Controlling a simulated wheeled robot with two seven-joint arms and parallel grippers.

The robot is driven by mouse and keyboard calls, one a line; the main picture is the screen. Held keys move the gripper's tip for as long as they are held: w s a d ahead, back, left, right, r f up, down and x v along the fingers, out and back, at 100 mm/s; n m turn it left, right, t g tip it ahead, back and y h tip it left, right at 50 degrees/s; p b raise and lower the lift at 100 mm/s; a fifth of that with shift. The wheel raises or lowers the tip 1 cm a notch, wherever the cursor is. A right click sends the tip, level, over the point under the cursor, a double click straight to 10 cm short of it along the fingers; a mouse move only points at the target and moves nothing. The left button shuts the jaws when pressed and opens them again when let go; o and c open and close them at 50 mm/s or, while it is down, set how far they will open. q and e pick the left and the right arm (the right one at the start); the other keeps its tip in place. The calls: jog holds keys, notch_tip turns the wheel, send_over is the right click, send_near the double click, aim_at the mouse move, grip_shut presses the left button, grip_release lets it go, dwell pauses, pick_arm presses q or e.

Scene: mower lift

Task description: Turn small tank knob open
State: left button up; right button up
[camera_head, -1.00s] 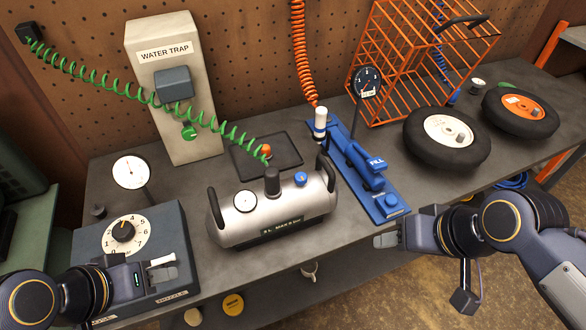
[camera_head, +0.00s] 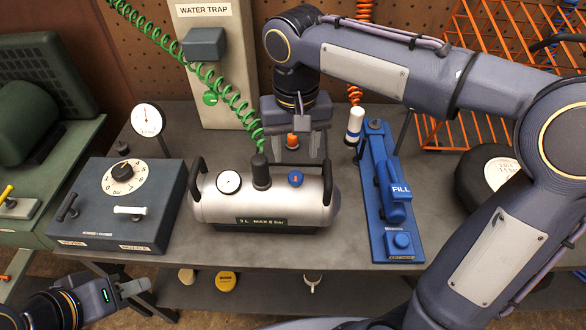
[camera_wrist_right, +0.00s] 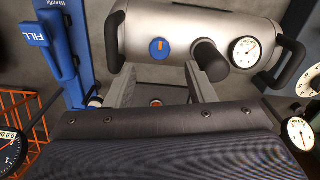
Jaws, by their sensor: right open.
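A silver tank (camera_head: 215,205) with two black handles stands on the grey bench. A blue knob (camera_head: 296,178) sits on its top right; in the right wrist view the knob (camera_wrist_right: 160,48) shows an orange mark. My right gripper (camera_head: 293,146) points down behind the tank, open, its fingers either side of an orange-topped part (camera_head: 292,141) in the picture. In its wrist view the open fingers (camera_wrist_right: 162,72) point toward the tank, apart from the blue knob. My left gripper (camera_head: 133,287) is low at the left, in front of the bench; its jaw opening is unclear.
A black coupling (camera_head: 261,170) on the tank meets a green coiled hose. A grey dial box (camera_head: 120,205) stands left of the tank and a blue fill device (camera_head: 395,190) right. The water trap (camera_head: 215,75) stands behind. My right arm covers much of the right side.

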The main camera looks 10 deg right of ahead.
aim_at(296, 175)
notch_tip(296, 175, down, 7)
jog(key=shift+r, duration=0.15)
jog(key=c, duration=1)
jog(key=shift+o, duration=0.2)
